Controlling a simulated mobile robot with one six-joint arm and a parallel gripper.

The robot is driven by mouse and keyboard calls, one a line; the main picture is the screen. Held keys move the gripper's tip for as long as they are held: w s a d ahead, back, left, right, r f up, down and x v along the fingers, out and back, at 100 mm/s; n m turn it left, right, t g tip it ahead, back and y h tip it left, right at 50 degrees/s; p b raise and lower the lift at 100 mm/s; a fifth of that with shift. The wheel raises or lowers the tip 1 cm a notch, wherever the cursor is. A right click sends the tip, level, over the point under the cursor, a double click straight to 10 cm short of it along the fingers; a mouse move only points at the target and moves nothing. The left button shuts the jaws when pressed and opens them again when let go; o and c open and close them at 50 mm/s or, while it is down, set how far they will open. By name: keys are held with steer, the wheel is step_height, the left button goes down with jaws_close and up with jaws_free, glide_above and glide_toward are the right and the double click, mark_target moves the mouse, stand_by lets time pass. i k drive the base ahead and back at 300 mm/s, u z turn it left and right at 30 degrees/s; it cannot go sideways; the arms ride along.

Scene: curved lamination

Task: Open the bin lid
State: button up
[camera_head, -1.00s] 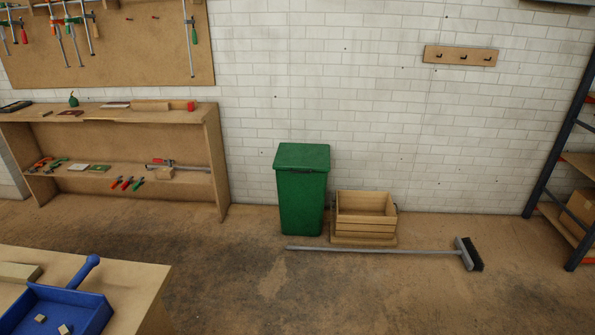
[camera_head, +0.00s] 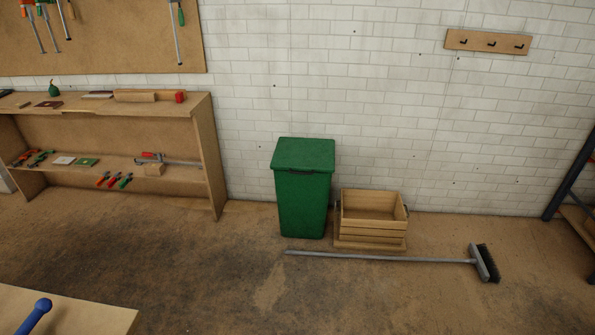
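The green bin (camera_head: 303,205) stands upright on the floor against the white brick wall, near the middle of the head view. Its green lid (camera_head: 304,154) is closed flat on top, with a dark edge or handle strip along the front. My gripper is not in view.
A wooden crate (camera_head: 372,232) stands just right of the bin. A broom (camera_head: 400,259) lies on the floor in front of both. A wooden shelf unit (camera_head: 212,160) stands to the left. A table corner (camera_head: 90,315) shows at lower left. The floor between is clear.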

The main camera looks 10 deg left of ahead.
mark_target(294, 154)
steer(key=u, duration=0.1)
steer(key=i, duration=1.15)
steer(key=u, duration=0.05)
steer(key=k, duration=0.1)
steer(key=u, duration=1.95)
steer(key=k, duration=0.6)
steer(key=z, duration=0.05)
